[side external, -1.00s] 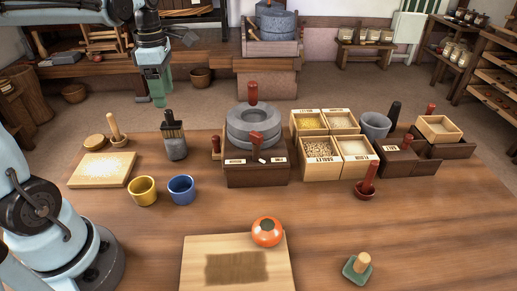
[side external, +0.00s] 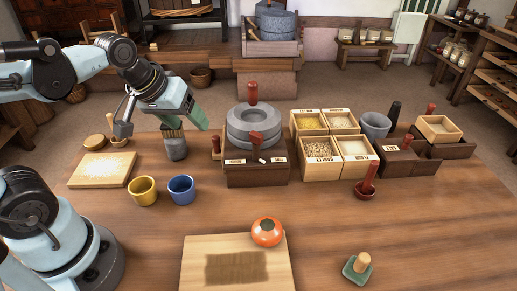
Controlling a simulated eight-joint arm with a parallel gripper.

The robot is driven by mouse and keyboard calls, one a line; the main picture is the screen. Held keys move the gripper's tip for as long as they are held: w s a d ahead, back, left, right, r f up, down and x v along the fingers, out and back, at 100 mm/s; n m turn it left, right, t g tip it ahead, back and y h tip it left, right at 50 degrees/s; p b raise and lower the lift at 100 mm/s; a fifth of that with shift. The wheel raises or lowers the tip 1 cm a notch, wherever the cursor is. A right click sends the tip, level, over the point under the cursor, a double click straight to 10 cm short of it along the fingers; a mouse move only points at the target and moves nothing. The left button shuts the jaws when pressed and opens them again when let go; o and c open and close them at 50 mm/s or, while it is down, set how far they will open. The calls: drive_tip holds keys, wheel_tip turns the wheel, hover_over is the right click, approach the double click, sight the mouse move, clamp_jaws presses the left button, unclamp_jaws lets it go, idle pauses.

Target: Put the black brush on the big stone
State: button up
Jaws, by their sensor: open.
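The black brush (side external: 173,133) stands in a grey stone cup (side external: 176,150) at the left of the table. Its dark lower part shows; its upper part is hidden behind my gripper. The big stone, a grey round quern (side external: 251,127) of stacked stones with a red handle, sits on a dark brown box to the right of the cup. My gripper (side external: 201,124) is open, with green fingers tilted down and to the right. It hangs in front of and above the brush, between the cup and the quern. Nothing shows held in it.
A yellow cup (side external: 143,191) and a blue cup (side external: 181,189) stand in front of the stone cup. A pale board (side external: 103,169) lies to the left. Several wooden grain boxes (side external: 353,150) stand right of the quern. The table's front middle holds an orange pot (side external: 266,232) on a board.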

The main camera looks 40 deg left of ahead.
drive_tip(key=m, duration=0.1)
drive_tip(key=d+f+m+t, duration=0.1)
drive_tip(key=m, duration=0.1)
drive_tip(key=s+d+m, duration=0.1)
drive_tip(key=shift+d+f+m, duration=0.15)
drive_tip(key=shift+f+m, duration=0.1)
drive_tip(key=shift+m, duration=0.15)
idle(0.9)
